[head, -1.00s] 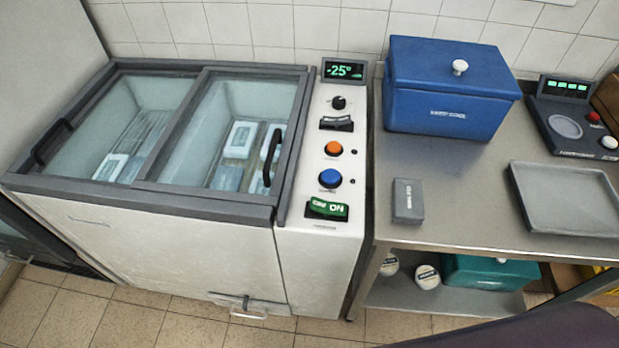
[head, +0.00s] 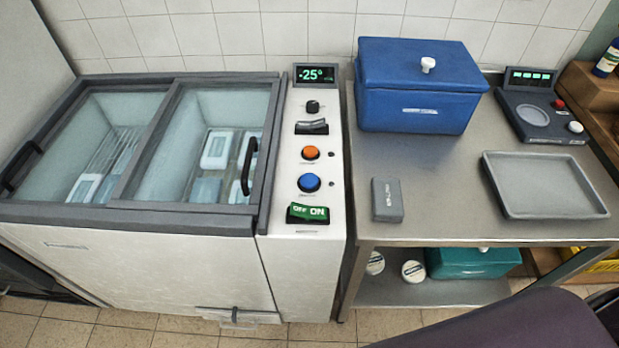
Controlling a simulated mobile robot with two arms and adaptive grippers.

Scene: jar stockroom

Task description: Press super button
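The freezer's white control panel (head: 327,215) stands between the glass lids and the steel table. On it, from the top, are a display (head: 315,75) reading about -25, a black knob (head: 313,107), a grey rocker switch (head: 311,127), an orange button (head: 311,152), a blue button (head: 309,183) and a green OFF/ON rocker switch (head: 308,213). Small labels sit below the buttons but are too small to read, so I cannot tell which is named super. A small dark dot is right of each button. Neither gripper is in view.
The chest freezer's two sliding glass lids (head: 215,115) are closed over several packs. On the steel table (head: 440,185) stand a blue lidded box (head: 420,100), a small grey block (head: 387,200), a grey tray (head: 545,185) and a scale (head: 540,115). Space before the panel looks clear.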

